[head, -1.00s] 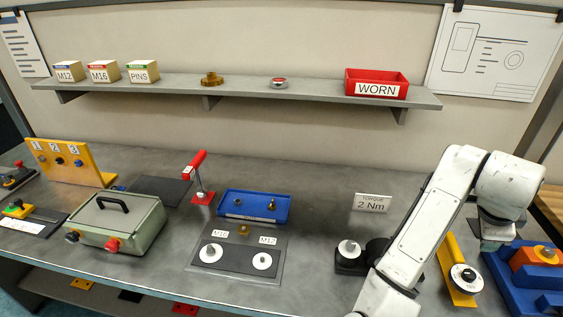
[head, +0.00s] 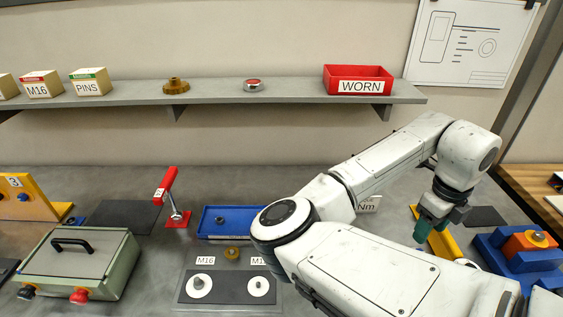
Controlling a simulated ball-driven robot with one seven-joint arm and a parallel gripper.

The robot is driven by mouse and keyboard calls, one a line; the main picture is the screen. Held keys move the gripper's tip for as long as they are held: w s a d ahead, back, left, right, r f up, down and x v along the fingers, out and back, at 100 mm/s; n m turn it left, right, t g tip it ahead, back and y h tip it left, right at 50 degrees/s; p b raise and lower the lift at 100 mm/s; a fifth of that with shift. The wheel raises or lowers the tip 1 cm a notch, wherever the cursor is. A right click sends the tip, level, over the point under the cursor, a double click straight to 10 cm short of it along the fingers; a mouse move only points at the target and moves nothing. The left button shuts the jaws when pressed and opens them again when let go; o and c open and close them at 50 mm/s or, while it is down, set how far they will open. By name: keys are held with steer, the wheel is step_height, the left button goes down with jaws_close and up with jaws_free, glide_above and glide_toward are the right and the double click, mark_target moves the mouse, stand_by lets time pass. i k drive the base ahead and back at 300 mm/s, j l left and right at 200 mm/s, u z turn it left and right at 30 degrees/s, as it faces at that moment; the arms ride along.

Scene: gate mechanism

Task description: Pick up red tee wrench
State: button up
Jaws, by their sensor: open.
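The red tee wrench (head: 167,186) stands left of centre on the bench. Its red crossbar handle carries a white label and sits at a slant on top of a metal shaft. The shaft rises from a red base plate (head: 177,220). My gripper (head: 428,232) is far to the right of the wrench, above the yellow bar (head: 443,243). It is open, and a green-teal part shows at its end; the fingertips are small and partly dark.
A blue tray (head: 215,221) lies just right of the wrench, partly behind my arm. A green case (head: 75,264) with a black handle stands front left. A dark mat (head: 122,217) lies left of the wrench. A shelf with a red WORN bin (head: 358,80) hangs above.

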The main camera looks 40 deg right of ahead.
mark_target(177, 216)
steer(key=i, duration=0.65)
steer(key=i+j+u, duration=0.3)
steer(key=i, duration=0.15)
steer(key=i+u, duration=0.25)
steer(key=i, duration=0.25)
